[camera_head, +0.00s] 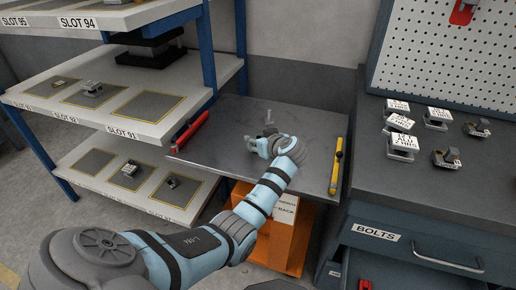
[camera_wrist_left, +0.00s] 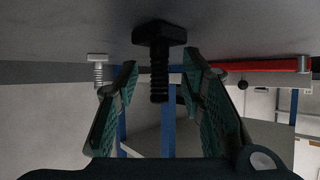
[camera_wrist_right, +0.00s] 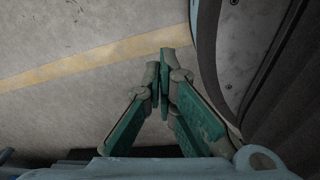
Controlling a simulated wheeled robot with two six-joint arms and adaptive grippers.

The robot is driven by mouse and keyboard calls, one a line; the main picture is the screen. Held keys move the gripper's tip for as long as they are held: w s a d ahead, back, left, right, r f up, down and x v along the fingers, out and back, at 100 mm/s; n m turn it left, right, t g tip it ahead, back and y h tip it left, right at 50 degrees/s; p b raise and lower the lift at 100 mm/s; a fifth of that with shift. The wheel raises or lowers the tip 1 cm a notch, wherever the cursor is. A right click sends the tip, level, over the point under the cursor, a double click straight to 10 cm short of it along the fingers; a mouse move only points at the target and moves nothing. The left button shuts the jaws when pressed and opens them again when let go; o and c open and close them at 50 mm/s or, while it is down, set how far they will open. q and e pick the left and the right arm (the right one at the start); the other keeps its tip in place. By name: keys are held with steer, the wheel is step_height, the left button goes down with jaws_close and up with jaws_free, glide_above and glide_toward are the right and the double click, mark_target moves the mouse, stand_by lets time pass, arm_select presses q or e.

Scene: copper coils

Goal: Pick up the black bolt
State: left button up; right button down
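The black bolt (camera_wrist_left: 158,62) stands head-down on the grey metal table (camera_head: 225,125), which appears at the top of the upside-down left wrist view. My left gripper (camera_wrist_left: 160,66) is open, with one green-padded finger on each side of the bolt in that view. Gaps show between the bolt and both fingers. In the head view the left gripper (camera_head: 262,140) is low over the table, and I cannot clearly make out the black bolt there. A silver bolt (camera_wrist_left: 97,70) stands beside it in the left wrist view. My right gripper (camera_wrist_right: 163,80) is shut and empty above the floor.
A red tool (camera_head: 190,131) lies at the table's left edge and a yellow tool (camera_head: 337,165) at its right edge. Slotted shelves (camera_head: 100,112) stand left. A bench with several labelled parts and a pegboard (camera_head: 450,55) is right. An orange box (camera_head: 290,240) sits below.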

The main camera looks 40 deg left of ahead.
arm_select(q)
steer(key=shift+r, duration=0.1)
jaws_close()
